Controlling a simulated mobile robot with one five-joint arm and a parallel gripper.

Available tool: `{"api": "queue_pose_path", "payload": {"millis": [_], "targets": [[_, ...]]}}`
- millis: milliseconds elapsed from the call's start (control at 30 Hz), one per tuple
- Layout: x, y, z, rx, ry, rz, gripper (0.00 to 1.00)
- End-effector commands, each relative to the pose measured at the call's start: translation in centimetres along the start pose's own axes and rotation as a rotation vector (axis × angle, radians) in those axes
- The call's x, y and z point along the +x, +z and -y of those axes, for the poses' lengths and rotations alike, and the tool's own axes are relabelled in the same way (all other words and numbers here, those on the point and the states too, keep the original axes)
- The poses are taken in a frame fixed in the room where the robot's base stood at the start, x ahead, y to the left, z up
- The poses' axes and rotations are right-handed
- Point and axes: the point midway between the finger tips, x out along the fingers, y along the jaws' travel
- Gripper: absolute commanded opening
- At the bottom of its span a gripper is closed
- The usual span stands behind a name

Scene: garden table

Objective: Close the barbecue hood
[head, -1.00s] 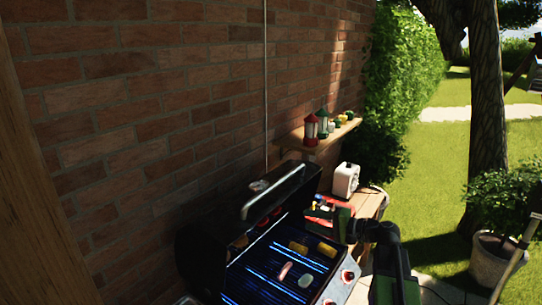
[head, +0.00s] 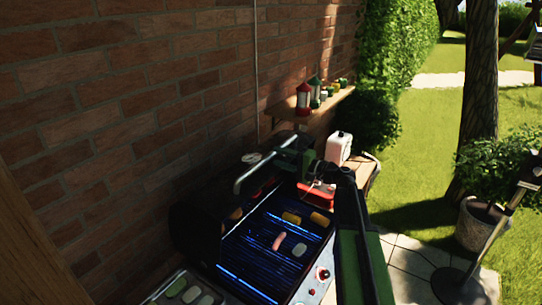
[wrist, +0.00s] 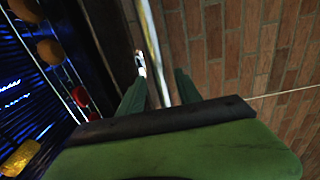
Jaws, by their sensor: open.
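The barbecue hood (head: 198,212) is black and stands raised against the brick wall. Its silvery handle (head: 249,171) runs along its upper front edge.
A side table with a white box-shaped object (head: 338,147) and a red item (head: 317,193) stands beyond the barbecue. A wall shelf (head: 325,107) holds lanterns. A tray of food (head: 185,292) is at the near left. Paving lies at the right, with a potted plant (head: 478,222).

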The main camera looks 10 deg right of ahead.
Motion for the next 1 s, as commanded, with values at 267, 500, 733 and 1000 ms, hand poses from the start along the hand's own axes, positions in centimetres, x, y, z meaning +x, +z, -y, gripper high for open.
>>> {"api": "queue_pose_path", "payload": {"millis": [267,500,733,1000], "targets": [[3.8,0.0,0.0,0.000,0.000,0.000,0.41],[4.0,0.0,0.0,0.000,0.000,0.000,0.41],[4.0,0.0,0.0,0.000,0.000,0.000,0.19],[3.9,0.0,0.0,0.000,0.000,0.000,0.00]]}}
